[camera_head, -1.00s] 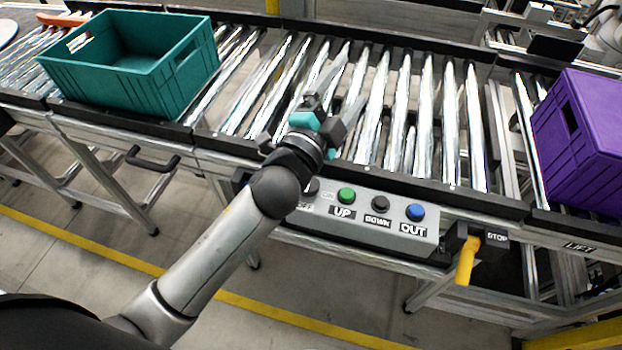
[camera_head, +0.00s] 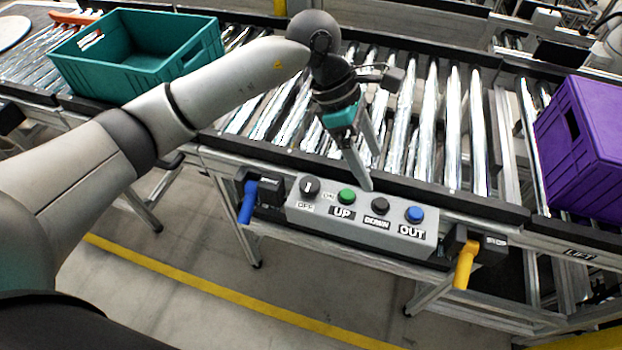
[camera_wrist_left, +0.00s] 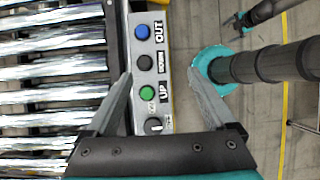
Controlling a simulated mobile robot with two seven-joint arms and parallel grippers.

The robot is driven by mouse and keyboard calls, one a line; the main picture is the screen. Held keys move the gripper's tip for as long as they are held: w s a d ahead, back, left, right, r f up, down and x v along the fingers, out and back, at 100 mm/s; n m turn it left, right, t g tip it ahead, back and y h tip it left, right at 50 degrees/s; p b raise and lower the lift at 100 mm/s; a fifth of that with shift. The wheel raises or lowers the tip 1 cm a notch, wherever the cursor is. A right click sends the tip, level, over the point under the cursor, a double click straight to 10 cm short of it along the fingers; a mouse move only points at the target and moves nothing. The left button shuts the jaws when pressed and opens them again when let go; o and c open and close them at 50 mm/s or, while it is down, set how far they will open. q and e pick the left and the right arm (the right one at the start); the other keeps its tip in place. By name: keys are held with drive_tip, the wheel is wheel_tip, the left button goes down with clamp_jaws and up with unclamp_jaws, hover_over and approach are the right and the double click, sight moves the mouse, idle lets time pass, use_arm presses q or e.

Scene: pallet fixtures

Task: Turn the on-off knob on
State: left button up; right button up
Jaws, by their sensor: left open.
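The on-off knob (camera_head: 311,187) is a black round knob with a white line, at the left end of the grey control panel (camera_head: 290,212). OFF is below it and ON to its right; I cannot tell its exact setting. My left gripper (camera_head: 372,170) is open and empty, pointing down by the panel's back edge, right of the knob. In the left wrist view the fingers (camera_wrist_left: 160,73) are spread either side of the panel, and the knob (camera_wrist_left: 153,125) shows near the gripper's base. What seems my right gripper (camera_wrist_left: 238,21) is small there; its jaws are unclear.
The panel also has a green UP button (camera_head: 346,196), a black DOWN button (camera_head: 380,205) and a blue OUT button (camera_head: 414,214). A blue handle (camera_head: 246,203) and a yellow handle (camera_head: 466,264) flank it. Behind are rollers, a teal crate (camera_head: 85,73) and a purple crate (camera_head: 590,150).

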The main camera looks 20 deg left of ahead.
sight(310, 183)
use_arm(q)
drive_tip(key=w+a+r+y, duration=0.1)
drive_tip(key=w+a+y, duration=0.2)
drive_tip(key=a+y, duration=0.55)
drive_tip(key=f+h, duration=0.1)
drive_tip(key=f, duration=0.4)
drive_tip(key=a+f+h, duration=0.1)
drive_tip(key=f, duration=0.4)
drive_tip(key=a+f+h, duration=0.1)
drive_tip(key=f, duration=0.4)
drive_tip(key=shift+s+a+f+t, duration=0.1)
drive_tip(key=shift+a+t, duration=0.1)
drive_tip(key=shift+t, duration=0.1)
drive_tip(key=shift+c, duration=0.3)
drive_tip(key=c, duration=1.3)
